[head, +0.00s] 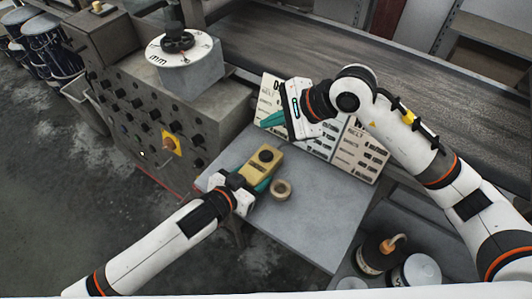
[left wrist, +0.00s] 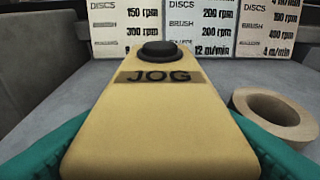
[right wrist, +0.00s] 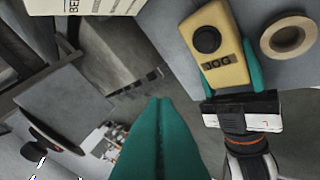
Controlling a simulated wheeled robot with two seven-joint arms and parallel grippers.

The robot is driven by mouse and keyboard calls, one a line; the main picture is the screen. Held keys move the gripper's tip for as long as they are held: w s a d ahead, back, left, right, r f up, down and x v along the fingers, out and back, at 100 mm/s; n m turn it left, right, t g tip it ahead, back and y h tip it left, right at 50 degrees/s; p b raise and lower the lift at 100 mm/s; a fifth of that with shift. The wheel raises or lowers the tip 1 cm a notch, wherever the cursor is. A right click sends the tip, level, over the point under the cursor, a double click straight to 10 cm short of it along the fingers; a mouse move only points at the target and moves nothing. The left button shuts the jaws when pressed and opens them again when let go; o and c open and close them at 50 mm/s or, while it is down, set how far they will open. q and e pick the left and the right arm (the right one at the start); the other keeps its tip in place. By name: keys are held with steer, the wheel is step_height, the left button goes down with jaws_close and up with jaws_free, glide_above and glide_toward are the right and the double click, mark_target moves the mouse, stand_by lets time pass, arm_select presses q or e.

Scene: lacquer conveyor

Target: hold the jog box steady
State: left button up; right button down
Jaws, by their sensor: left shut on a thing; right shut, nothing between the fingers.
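The jog box (head: 261,163) is a yellow box with a black round button and the word JOG on its top face. It is at the left part of the grey table in the head view. My left gripper (head: 252,178) is shut on the jog box, with a teal finger along each side; the box fills the left wrist view (left wrist: 160,120). The box also shows in the right wrist view (right wrist: 217,50). My right gripper (head: 272,119) is shut and empty, above the table's far side near the boards. Its teal fingers press together in the right wrist view (right wrist: 158,140).
A tape roll (head: 281,189) lies beside the jog box on the grey table (head: 310,225). Printed boards (head: 355,152) stand at the table's back. A knobbed control cabinet (head: 140,110) is at left, the conveyor (head: 300,55) behind. Cans (head: 422,270) stand at lower right.

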steer(key=shift+f, duration=0.1)
glide_toward(262, 154)
steer(key=shift+w+a+r+x, duration=0.1)
steer(key=shift+r+x, duration=0.05)
steer(key=shift+x, duration=0.75)
steer(key=shift+w+a+r+x, duration=0.1)
steer(key=shift+a+r+x, duration=0.05)
steer(key=shift+x, duration=0.8)
steer(key=shift+a+r+x, duration=0.1)
steer(key=shift+r+x, duration=0.05)
steer(key=shift+x, duration=0.75)
steer(key=shift+f, duration=0.4)
steer(key=shift+f, duration=0.4)
stand_by(0.7)
steer(key=shift+r, duration=0.85)
steer(key=shift+r, duration=0.1)
steer(key=shift+r, duration=2.4)
